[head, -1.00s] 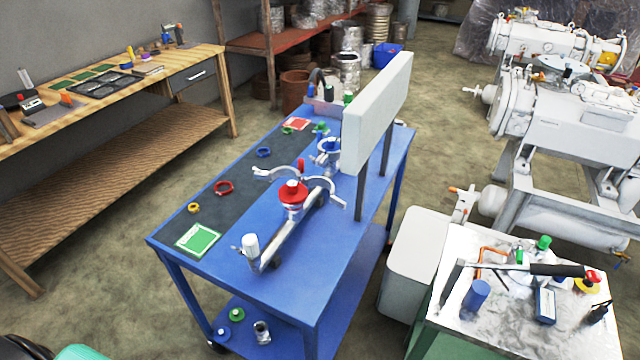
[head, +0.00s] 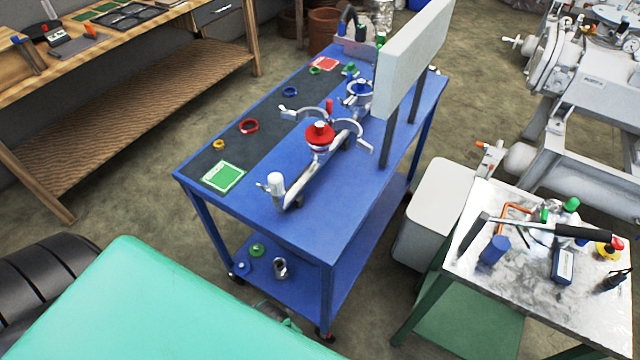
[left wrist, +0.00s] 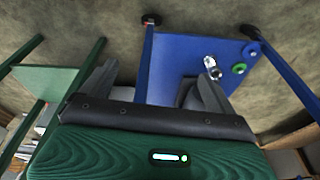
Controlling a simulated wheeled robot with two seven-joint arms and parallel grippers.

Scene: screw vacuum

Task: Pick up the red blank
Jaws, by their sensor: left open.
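A separate red ring (head: 249,126) lies on the dark mat. My left gripper (left wrist: 155,72) shows in the left wrist view, its two fingers apart and nothing between them. Behind the fingers are the cart's lower shelf and the floor. My right gripper is not in view.
The blue cart (head: 245,205) carries a tall white panel (head: 410,55) on posts behind the pipe. Its lower shelf holds a green piece (head: 257,250), a blue piece (head: 243,267) and a metal fitting (head: 281,267). A metal-topped table (head: 475,205) stands right, a wooden bench (head: 150,90) left.

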